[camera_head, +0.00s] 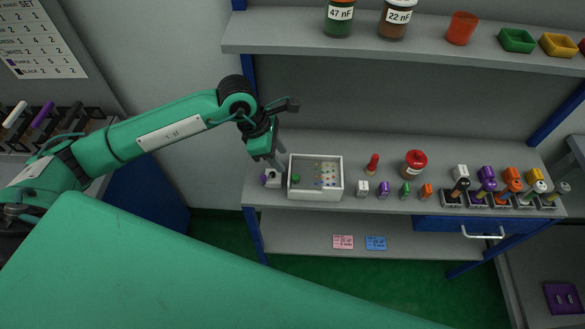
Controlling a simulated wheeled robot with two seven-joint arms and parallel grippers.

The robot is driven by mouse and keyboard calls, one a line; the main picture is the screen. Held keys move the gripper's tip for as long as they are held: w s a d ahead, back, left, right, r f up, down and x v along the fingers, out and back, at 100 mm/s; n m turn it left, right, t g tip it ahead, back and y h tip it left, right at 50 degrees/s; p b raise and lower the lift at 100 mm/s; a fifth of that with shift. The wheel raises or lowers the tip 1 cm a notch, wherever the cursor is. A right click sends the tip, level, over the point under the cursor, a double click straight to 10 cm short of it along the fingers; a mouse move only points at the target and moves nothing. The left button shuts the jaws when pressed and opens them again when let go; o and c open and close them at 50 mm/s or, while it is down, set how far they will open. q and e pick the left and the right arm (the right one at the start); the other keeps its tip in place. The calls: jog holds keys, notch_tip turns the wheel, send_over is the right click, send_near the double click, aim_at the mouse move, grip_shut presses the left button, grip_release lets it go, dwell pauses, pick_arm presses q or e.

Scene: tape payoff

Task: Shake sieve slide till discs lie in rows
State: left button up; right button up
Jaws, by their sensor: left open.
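A white open tray (291,181) stands near the left end of the workbench top. Small coloured discs (327,174) lie in short rows in its right half, and a green piece (296,179) lies in its left half. I cannot make out a separate sieve slide. My left gripper (277,157) points down just beyond the tray's upper left corner. It is open, above a small white block with a purple mark (271,179); whether it touches the block is unclear. My right gripper is not in view.
Right of the tray stand small coloured blocks (383,189), a red-capped jar (414,163) and a rack of stoppered pieces (495,200). An upper shelf (270,37) holds labelled jars and bins. The bench top behind the tray is clear.

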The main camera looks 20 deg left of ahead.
aim_at(295, 176)
pick_arm(q)
jog(key=p+x, duration=0.1)
jog(key=x, duration=0.6)
jog(key=shift+d+f+p, duration=0.15)
jog(key=shift+p, duration=0.25)
jog(key=shift+w+d+f, duration=0.1)
jog(key=shift+d+f, duration=0.05)
jog(key=shift+f, duration=0.4)
grip_shut()
